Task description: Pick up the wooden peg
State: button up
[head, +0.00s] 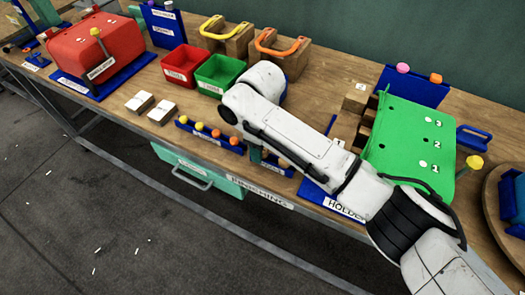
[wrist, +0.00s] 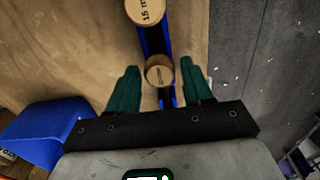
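A round wooden peg (wrist: 160,74) stands in a narrow blue rack (wrist: 168,100) in the wrist view, seen end-on from above. My gripper (wrist: 160,66) is open, with one green finger on each side of this peg. Gaps show between the peg and both fingers. Another wooden peg (wrist: 146,10), with a partly cut-off size label on its top, stands at the upper edge. In the head view my white arm reaches over the bench and hides most of the gripper. A green finger (head: 255,154) shows beside the small blue racks.
A blue rack (head: 210,135) with yellow and orange knobs stands near the bench's front edge. A green press (head: 408,140) stands right of my arm. Red (head: 187,66) and green (head: 220,74) bins stand behind. A blue bin (wrist: 45,130) is left of my gripper.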

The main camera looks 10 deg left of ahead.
jog(key=c, duration=0.7)
jog(key=shift+r, duration=0.55)
notch_tip(320, 180, up, 2)
jog(key=shift+s+r+b, duration=0.1)
jog(key=shift+b, duration=0.35)
jog(key=s+d+r+p, duration=0.1)
jog(key=s+r, duration=0.2)
jog(key=s, duration=0.1)
jog(key=s+d+r+p, duration=0.1)
jog(key=s+r, duration=0.2)
jog(key=s, duration=0.1)
jog(key=s+d+r+p, duration=0.1)
jog(key=s+d+r, duration=0.1)
jog(key=s, duration=0.3)
jog(key=shift+s+r, duration=0.1)
jog(key=shift+r, duration=0.75)
